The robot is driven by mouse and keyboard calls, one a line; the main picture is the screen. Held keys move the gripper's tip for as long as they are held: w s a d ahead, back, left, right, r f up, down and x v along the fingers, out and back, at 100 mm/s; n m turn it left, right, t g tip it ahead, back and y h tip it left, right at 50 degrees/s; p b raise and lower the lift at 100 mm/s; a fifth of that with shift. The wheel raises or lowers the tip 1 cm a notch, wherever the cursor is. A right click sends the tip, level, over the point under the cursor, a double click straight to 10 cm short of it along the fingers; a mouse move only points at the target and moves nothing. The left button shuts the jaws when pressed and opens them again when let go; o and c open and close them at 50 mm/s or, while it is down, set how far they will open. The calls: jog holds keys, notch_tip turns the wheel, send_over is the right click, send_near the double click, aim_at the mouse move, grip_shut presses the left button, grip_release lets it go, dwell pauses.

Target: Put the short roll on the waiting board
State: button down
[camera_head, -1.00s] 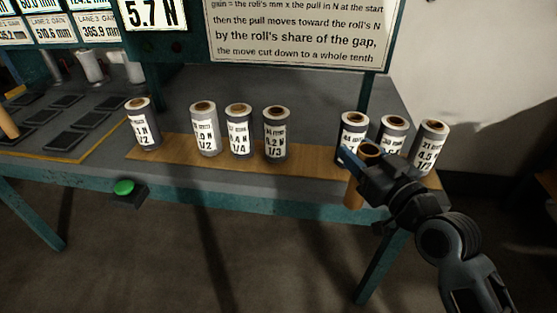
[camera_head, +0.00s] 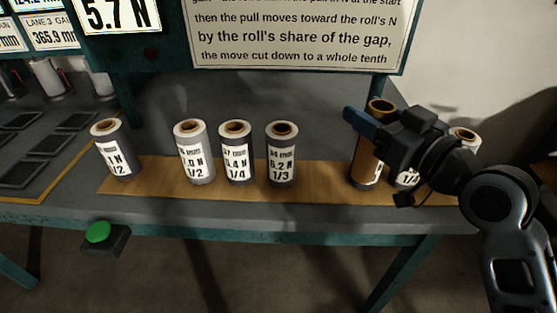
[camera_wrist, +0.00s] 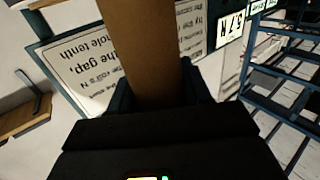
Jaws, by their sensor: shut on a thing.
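My gripper (camera_head: 370,125) is shut on a plain brown roll (camera_head: 365,155) and holds it upright over the right part of the wooden board (camera_head: 325,185). The brown roll also fills the upper middle of the wrist view (camera_wrist: 142,50), between the fingers. The rolls at the right are mostly hidden by my gripper.
A sign (camera_head: 300,35) stands behind the board, with a 5.7 N display (camera_head: 118,12) to its left. A green button (camera_head: 98,232) sits at the table's front edge. Dark pads (camera_head: 50,146) lie at left. The wrist view shows another tan board (camera_wrist: 18,118).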

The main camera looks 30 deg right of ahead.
aim_at(358, 166)
jog(key=w+f, duration=1)
jog(key=w, duration=0.1)
jog(key=shift+w+d+f, duration=0.15)
jog(key=shift+w+f, duration=0.15)
jog(key=shift+f, duration=0.2)
jog(key=shift+f+b, duration=0.1)
jog(key=shift+b, duration=0.2)
jog(key=c, duration=0.8)
grip_release()
jog(key=shift+s+r+p, duration=0.1)
jog(key=shift+r+p, duration=0.15)
jog(key=shift+p, duration=0.05)
jog(key=shift+s+a+b, duration=0.15)
jog(key=shift+s+b, duration=0.4)
jog(key=shift+s, duration=2.4)
jog(key=shift+s+a+b, duration=0.1)
jog(key=shift+s+b, duration=0.4)
jog(key=shift+s, duration=2.45)
